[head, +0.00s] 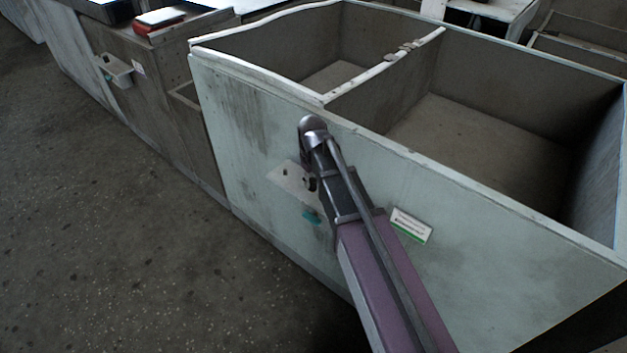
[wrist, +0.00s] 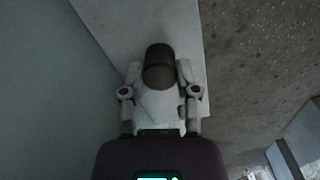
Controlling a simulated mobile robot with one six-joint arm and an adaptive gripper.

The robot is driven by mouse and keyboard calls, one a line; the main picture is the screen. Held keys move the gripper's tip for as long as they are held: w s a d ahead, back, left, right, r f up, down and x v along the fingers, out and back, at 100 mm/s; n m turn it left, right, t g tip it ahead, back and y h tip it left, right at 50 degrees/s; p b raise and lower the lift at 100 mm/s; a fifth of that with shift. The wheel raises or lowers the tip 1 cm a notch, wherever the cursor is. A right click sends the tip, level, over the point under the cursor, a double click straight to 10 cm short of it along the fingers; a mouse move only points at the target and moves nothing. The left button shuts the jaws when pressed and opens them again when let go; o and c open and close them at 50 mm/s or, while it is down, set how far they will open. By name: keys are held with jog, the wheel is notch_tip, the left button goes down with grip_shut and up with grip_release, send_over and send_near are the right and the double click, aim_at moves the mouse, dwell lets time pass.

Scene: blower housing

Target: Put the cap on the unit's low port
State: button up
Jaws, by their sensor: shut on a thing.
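The unit is the large pale green housing (head: 262,130) with an open top in the head view. A small pale shelf (head: 288,178) sticks out low on its front wall, with a teal piece (head: 311,216) at its lower edge. My gripper (wrist: 160,74) is shut on a dark, rounded piece, which I take as the cap (wrist: 160,77). A darker round part shows just beyond it; I cannot tell whether it belongs to the cap or to the port. The pale shelf also shows beyond the fingers in the wrist view (wrist: 135,30). My arm hides much of this spot in the head view.
The housing wall (wrist: 45,90) is close on the left in the wrist view. A label (head: 411,225) is on the wall right of my arm. Another unit with a similar shelf (head: 117,70) stands at the left. The floor (head: 120,230) in front is clear.

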jog(key=shift+f+b, duration=0.5)
jog(key=shift+f, duration=0.05)
jog(key=o, duration=1)
